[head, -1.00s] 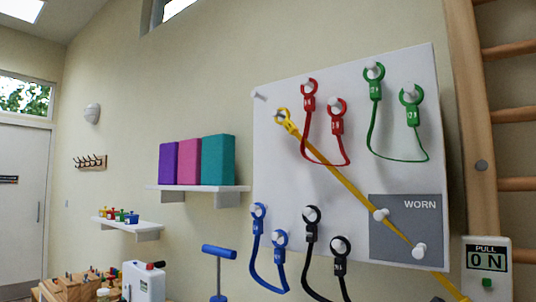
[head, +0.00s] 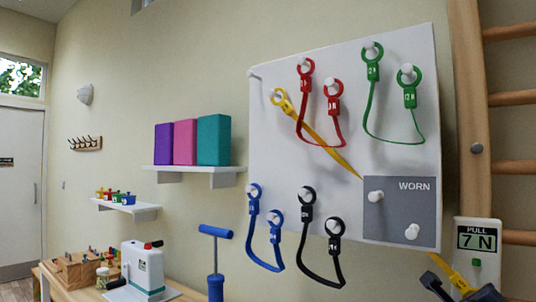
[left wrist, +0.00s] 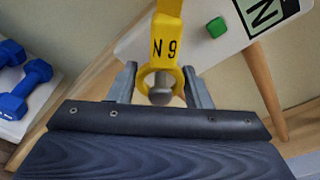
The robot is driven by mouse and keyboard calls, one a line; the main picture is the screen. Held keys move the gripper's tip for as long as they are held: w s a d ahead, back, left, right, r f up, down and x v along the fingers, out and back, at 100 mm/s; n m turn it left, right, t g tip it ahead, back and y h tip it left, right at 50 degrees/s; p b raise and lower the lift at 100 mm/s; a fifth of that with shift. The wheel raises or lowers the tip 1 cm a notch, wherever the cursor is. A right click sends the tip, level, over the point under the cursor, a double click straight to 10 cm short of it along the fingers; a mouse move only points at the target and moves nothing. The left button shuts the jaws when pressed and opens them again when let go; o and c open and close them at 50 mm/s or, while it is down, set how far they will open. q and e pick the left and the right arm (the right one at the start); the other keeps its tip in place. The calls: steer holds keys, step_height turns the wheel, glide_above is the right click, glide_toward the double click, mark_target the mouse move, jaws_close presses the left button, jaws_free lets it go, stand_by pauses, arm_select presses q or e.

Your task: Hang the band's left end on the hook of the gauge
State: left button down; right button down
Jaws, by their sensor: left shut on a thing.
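The yellow band (head: 318,133) has one end looped over a peg at the board's upper left. It slopes down right to the WORN panel's edge, where its middle stops showing. Its other end (head: 459,281) shows at lower right, by my dark left gripper (head: 462,291). In the left wrist view my left gripper (left wrist: 160,86) is shut on this yellow end (left wrist: 166,48). The end's ring is around, or directly in front of, a grey round-tipped pin (left wrist: 160,96), probably the hook. The gauge (head: 478,248) reads 7 N; it also shows in the left wrist view (left wrist: 215,27). My right gripper is out of view.
The white board (head: 270,170) carries red, green, blue and black bands on pegs. The WORN panel (head: 398,222) has two bare pegs. Wooden wall bars (head: 476,110) stand behind the gauge. Blue dumbbells (left wrist: 32,78) lie to the left in the wrist view.

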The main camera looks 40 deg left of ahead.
arm_select(q)
steer(key=shift+a+r, duration=0.2)
stand_by(0.4)
steer(key=c, duration=0.8)
jaws_free()
steer(key=o, duration=0.3)
steer(key=s+b, duration=0.3)
steer(key=s, duration=0.5)
steer(key=shift+a, duration=0.15)
